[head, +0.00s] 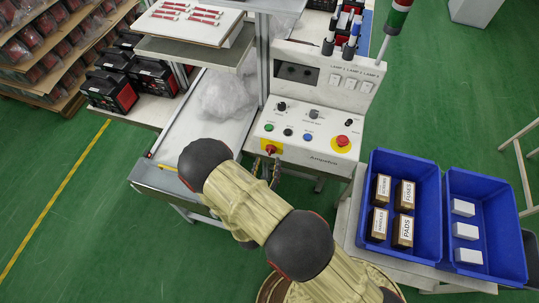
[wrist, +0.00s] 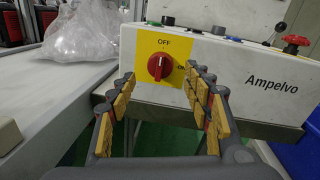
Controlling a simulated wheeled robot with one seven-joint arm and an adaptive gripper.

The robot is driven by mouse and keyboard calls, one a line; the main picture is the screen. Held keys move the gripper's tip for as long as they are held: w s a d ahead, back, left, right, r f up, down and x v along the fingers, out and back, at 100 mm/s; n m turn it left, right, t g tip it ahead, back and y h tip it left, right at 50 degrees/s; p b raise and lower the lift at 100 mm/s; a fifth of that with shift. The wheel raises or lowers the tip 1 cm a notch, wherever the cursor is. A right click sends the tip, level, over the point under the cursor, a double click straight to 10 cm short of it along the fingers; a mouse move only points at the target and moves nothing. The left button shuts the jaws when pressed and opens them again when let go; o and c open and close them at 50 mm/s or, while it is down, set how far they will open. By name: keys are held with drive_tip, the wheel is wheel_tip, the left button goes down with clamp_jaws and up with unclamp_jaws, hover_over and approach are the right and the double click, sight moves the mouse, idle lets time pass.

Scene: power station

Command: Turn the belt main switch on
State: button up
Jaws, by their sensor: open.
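The belt main switch is a red rotary knob (wrist: 160,66) on a yellow plate (wrist: 150,45) marked OFF at the top and ON at the right. Its grip stands upright, toward OFF. The plate is on the front face of the white Ampelvo control box (wrist: 265,80). My gripper (wrist: 163,90) is open and empty, its fingers either side of the knob in the wrist view and apart from it. In the head view the knob (head: 271,149) shows at the box's lower left corner, with my gripper (head: 267,172) just below it, partly hidden by my arm.
A red emergency button (head: 342,141) and several small buttons sit on the box's top. A clear plastic bag (head: 226,97) lies on the conveyor at left. Blue bins (head: 448,262) stand on a table at right. Green floor is open at lower left.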

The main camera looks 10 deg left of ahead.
sight(270, 154)
drive_tip(key=shift+w, duration=2.3)
drive_tip(key=c, duration=0.3)
drive_tip(key=c, duration=0.8)
drive_tip(key=shift+c, duration=0.3)
